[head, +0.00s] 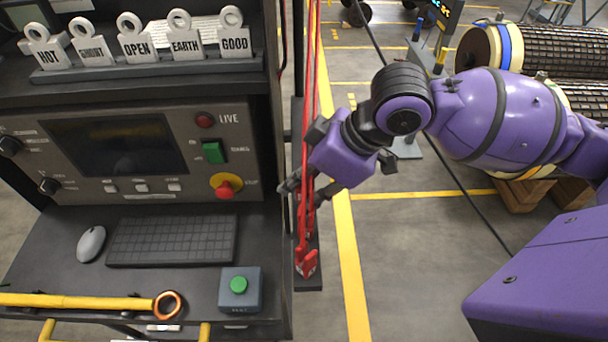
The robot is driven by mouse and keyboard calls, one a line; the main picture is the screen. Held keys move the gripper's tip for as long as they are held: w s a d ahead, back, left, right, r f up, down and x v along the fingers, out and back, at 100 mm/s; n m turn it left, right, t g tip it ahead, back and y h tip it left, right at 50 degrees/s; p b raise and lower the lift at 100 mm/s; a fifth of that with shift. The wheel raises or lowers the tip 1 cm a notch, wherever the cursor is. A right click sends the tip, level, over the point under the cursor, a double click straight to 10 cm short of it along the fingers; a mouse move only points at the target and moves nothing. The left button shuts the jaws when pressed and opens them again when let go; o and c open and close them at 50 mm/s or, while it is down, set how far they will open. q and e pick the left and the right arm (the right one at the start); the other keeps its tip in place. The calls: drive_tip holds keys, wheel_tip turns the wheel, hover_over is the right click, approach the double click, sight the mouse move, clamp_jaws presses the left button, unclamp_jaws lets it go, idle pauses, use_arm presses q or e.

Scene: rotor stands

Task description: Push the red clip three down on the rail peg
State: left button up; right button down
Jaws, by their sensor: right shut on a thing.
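My right gripper (305,190) reaches in from the right to the narrow dark rail (310,283) at the console's right edge. It is shut on a red clip (302,218), which is mostly hidden between its dark fingers. Another red clip (307,262) shows lower, near the rail's bottom end. No number can be read on either clip. The peg is hidden, so I cannot tell how the held clip sits on it. My left gripper is not in view.
Red leads (311,60) run down along the rail. Left of it stands a console with a keyboard (172,240), a green button box (240,287), a red-and-yellow stop knob (225,186) and a yellow pole (85,301).

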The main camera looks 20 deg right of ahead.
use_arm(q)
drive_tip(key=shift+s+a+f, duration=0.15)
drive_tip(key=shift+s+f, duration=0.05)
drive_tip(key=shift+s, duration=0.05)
use_arm(e)
drive_tip(key=shift+f, duration=0.15)
drive_tip(key=shift+f, duration=0.45)
idle(0.3)
drive_tip(key=c, duration=1.5)
unclamp_jaws()
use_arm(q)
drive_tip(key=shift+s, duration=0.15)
use_arm(e)
drive_tip(key=v, duration=1.2)
